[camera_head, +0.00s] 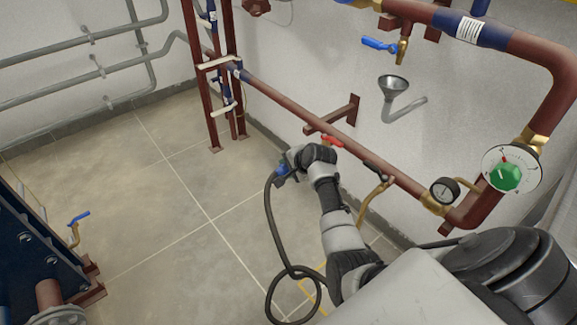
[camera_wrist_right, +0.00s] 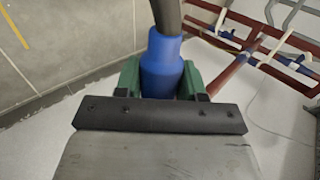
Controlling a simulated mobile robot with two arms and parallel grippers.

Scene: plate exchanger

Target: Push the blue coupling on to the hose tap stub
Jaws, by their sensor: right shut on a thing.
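My right gripper (camera_head: 284,168) is shut on the blue coupling (camera_head: 281,180) on the end of a dark hose (camera_head: 269,225). In the right wrist view, the blue coupling (camera_wrist_right: 162,65) sits between the green finger pads, with the hose (camera_wrist_right: 168,14) leaving its far end. A tap with a red lever (camera_head: 332,142) shows on the low red pipe, just right of my wrist; its outlet is hidden behind my arm. I cannot tell whether this is the hose tap, and no stub shows at the coupling. My left gripper is out of view.
The low red pipe (camera_head: 290,113) runs along the wall, with a black-levered brass valve (camera_head: 376,184) and a gauge (camera_head: 445,191). The hose loops on the floor. A blue plate exchanger (camera_head: 35,245) stands at left. The floor between is clear.

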